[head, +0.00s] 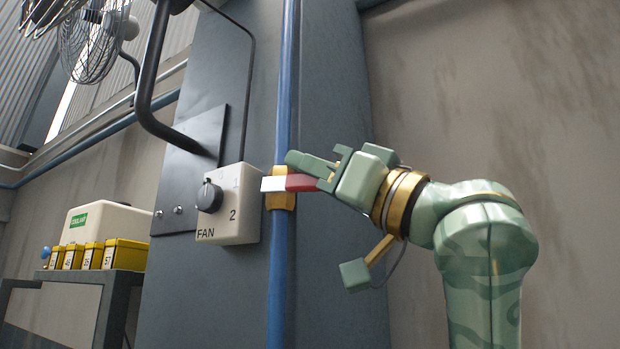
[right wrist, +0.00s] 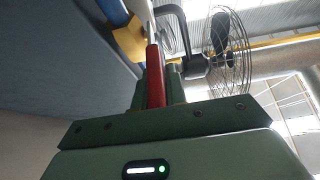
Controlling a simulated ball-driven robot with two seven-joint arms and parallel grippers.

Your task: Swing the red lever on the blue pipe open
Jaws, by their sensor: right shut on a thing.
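The blue pipe (head: 281,95) runs upright along the front of a grey-blue column, with a brass valve body (head: 281,201) on it. The lever (head: 299,183) lies across the pipe, roughly level; its red part is at the right and a white part (head: 273,184) is at the left. My right gripper (head: 308,172) comes in from the right and is shut on the red part. In the right wrist view the red lever (right wrist: 155,78) stands up between the fingers, with the brass valve (right wrist: 128,40) beyond it. My left gripper is not in view.
A white FAN switch box (head: 228,215) with a black knob sits just left of the valve. A bent dark fan arm (head: 148,90) and a caged fan (head: 88,50) are above left. Yellow bins (head: 125,254) and a white coolant container (head: 105,222) stand at the lower left.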

